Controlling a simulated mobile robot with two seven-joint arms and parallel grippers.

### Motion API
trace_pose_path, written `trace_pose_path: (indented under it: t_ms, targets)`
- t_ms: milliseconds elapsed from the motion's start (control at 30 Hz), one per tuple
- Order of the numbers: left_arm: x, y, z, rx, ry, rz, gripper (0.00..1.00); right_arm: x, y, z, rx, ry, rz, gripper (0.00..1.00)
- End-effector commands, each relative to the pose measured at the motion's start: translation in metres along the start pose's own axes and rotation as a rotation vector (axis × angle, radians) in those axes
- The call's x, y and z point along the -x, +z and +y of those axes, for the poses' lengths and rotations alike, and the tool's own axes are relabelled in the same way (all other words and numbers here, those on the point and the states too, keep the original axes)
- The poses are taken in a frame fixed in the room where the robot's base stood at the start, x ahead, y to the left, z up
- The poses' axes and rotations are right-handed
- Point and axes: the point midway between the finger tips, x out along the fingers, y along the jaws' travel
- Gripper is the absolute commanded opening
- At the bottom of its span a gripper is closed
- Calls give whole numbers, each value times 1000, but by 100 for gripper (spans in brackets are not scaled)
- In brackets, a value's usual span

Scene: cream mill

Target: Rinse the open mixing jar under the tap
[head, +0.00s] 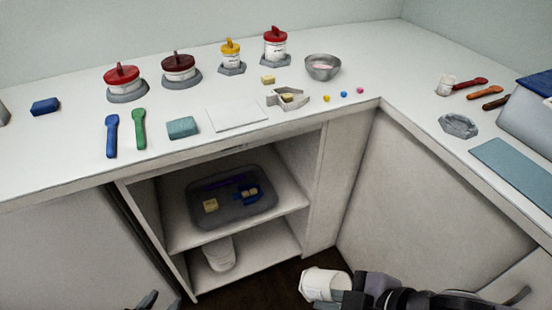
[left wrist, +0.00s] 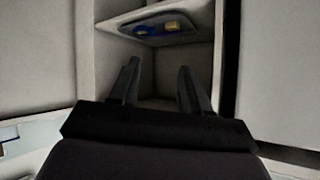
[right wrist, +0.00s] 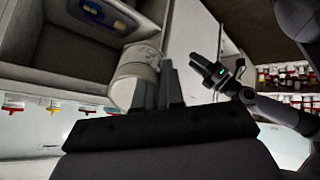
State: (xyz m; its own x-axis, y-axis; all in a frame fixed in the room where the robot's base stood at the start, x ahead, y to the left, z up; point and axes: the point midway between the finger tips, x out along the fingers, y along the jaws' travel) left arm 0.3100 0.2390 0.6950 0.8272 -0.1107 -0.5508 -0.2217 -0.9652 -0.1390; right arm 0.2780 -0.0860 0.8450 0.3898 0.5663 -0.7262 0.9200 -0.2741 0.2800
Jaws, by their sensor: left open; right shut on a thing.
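A white jar (head: 322,284) is in my right gripper (head: 345,290), held tilted on its side in front of the cabinets, low in the head view. The jar also shows in the right wrist view (right wrist: 135,75), beside the fingers. I cannot see into its mouth. My left gripper (head: 148,301) shows only at the bottom edge of the head view. In the left wrist view (left wrist: 157,78) it is open and empty, facing the open shelves. It also appears in the right wrist view (right wrist: 207,70). No tap is in view.
The counter holds several lidded jars (head: 181,68), a bowl (head: 322,67), blue and green spoons (head: 139,128) and a white jar (head: 445,87) at right. The open cabinet holds a grey tray (head: 235,215) and a white tub (head: 219,254). The counter's front edge lies beyond my grippers.

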Motion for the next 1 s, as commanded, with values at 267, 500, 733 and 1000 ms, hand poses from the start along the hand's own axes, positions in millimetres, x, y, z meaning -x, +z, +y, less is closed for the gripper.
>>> trace_pose_path:
  t_ms: [267,500,733,1000]
  targets:
    - [8,-6,0,8,7,-29,47,9,-9,12,-5,5,-1,0]
    - [9,-8,4,23,14,-36,47,12,-9,39,-73,64,-26,0]
    - [11,-14,18,71,36,-42,47,35,0,120,-335,289,-121,0]
    - [12,-18,31,116,59,-48,47,75,23,185,-629,541,-237,0]
